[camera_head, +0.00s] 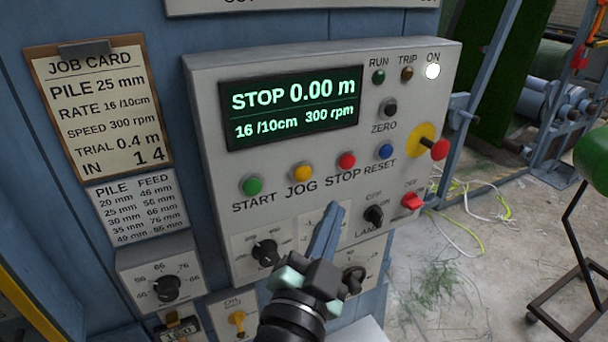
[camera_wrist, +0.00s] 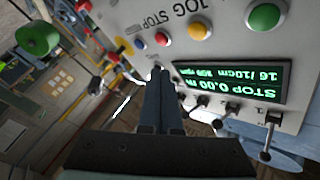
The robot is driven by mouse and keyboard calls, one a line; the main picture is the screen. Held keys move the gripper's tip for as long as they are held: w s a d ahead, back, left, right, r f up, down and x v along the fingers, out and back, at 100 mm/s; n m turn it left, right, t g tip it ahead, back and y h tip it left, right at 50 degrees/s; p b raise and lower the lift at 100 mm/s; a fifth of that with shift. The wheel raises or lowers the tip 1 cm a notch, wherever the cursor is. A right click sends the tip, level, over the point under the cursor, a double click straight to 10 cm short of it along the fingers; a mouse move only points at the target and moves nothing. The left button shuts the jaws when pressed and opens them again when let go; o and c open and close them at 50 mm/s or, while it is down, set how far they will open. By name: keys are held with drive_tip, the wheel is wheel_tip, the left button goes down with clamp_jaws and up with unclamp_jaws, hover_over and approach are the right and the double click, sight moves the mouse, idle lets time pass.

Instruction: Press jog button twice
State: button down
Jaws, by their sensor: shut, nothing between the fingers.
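The jog button is a round yellow button (camera_head: 303,173) above the label JOG on the grey control panel (camera_head: 215,205). It also shows in the wrist view (camera_wrist: 199,28). The green start button (camera_head: 252,186) is to its left and the red stop button (camera_head: 346,161) to its right. My gripper (camera_head: 333,210) is shut and empty, in front of the panel below the stop button and apart from the jog button. Its blue-grey fingers show together in the wrist view (camera_wrist: 160,75). The display (camera_head: 292,106) reads STOP 0.00 m, 16 /10cm, 300 rpm.
A blue reset button (camera_head: 386,152), a red emergency knob (camera_head: 440,150) on a yellow disc and a lamp knob (camera_head: 374,216) are on the panel's right. A speed dial (camera_head: 265,252) is beside my gripper. A job card (camera_head: 98,108) hangs at left. Loose cables lie on the floor at right.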

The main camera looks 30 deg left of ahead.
sight(311, 173)
drive_tip(key=shift+w+a+b, duration=0.5)
drive_tip(key=shift+w+a, duration=0.55)
drive_tip(key=shift+a, duration=0.3)
drive_tip(key=shift+w+a+b, duration=0.5)
drive_tip(key=shift+w+a, duration=0.55)
drive_tip(key=shift+a, duration=0.25)
drive_tip(key=shift+a, duration=0.1)
drive_tip(key=shift+w+a+b, duration=0.2)
drive_tip(key=shift+w+b, duration=0.05)
drive_tip(key=shift+b, duration=0.25)
drive_tip(key=shift+w+a+b, duration=0.3)
drive_tip(key=shift+a+b, duration=0.15)
drive_tip(key=shift+b, duration=0.05)
idle(0.8)
drive_tip(key=shift+s+d, duration=0.6)
drive_tip(key=shift+d, duration=0.15)
